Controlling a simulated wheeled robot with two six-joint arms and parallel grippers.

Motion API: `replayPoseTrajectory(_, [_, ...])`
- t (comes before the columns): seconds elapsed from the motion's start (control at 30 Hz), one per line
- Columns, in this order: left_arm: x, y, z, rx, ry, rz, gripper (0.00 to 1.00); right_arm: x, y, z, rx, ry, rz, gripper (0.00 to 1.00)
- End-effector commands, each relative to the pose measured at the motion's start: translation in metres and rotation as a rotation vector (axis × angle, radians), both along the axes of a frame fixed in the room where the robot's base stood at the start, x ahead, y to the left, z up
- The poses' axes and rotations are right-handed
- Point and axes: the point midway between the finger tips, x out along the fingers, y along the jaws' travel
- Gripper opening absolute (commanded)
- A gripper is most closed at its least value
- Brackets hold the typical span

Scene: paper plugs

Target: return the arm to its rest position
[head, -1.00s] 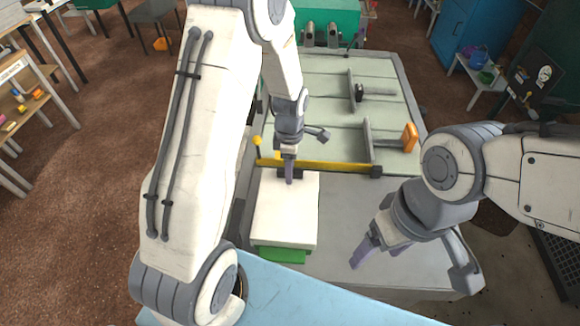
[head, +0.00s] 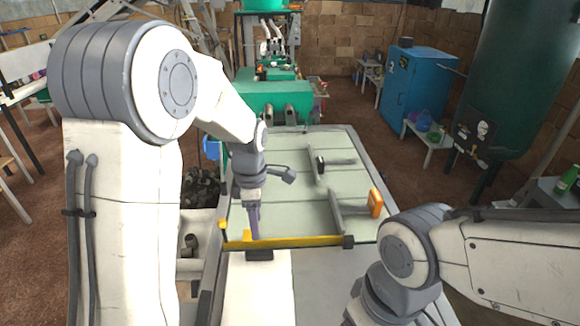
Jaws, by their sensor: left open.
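My left gripper (head: 253,225) hangs over the near left part of the pale green board, with its purple fingers pointing down. Its fingertips overlap the yellow bar (head: 300,241) in the picture; I cannot tell whether they touch it. It is open and nothing shows held in it. My left arm fills the left of the view. My right arm comes in from the right, and its gripper's fingers are cut off below the picture. A white block (head: 258,290) lies just in front of the yellow bar, cut off at the bottom.
A bin with dark pieces (head: 190,245) stands at the left. A green machine (head: 272,100) stands behind the board. A blue cabinet (head: 412,85) is at the back right.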

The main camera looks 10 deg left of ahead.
Motion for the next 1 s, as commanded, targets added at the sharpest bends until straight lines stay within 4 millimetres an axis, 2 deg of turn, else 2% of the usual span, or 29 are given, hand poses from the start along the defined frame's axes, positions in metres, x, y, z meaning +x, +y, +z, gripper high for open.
replayPoseTrajectory(0.07, [-0.002,-0.004,0.001,-0.001,-0.001,-0.031,0.62,0.000,0.000,-0.001,0.000,0.000,0.000,0.76])
replayPoseTrajectory(0.17, [-0.013,-0.022,0.004,-0.005,-0.007,-0.180,0.62,0.000,0.000,-0.005,0.000,0.000,0.000,0.76])
replayPoseTrajectory(0.27, [-0.038,-0.054,0.009,-0.014,-0.016,-0.476,0.62,0.000,0.000,-0.011,0.000,0.000,0.000,0.76])
replayPoseTrajectory(0.4, [-0.089,-0.098,0.014,-0.024,-0.037,-1.020,0.62,0.000,0.000,-0.022,0.000,0.000,0.001,0.76])
replayPoseTrajectory(0.5, [-0.128,-0.120,0.015,-0.032,-0.052,-1.389,0.62,0.000,0.000,-0.028,0.000,0.000,0.001,0.76])
replayPoseTrajectory(0.7, [-0.194,-0.140,0.009,-0.039,-0.085,-2.021,0.62,0.000,0.000,-0.037,0.000,0.000,0.002,0.76])
replayPoseTrajectory(0.8, [-0.216,-0.142,0.005,-0.041,-0.099,-2.243,0.62,0.000,0.000,-0.040,0.000,0.000,0.002,0.76])
replayPoseTrajectory(0.9, [-0.231,-0.142,0.003,-0.042,-0.108,-2.389,0.62,0.000,0.000,-0.042,0.000,0.000,0.002,0.76])
replayPoseTrajectory(1.0, [-0.237,-0.142,0.002,-0.042,-0.113,-2.461,0.62,0.000,0.000,-0.042,0.000,0.000,0.002,0.76])
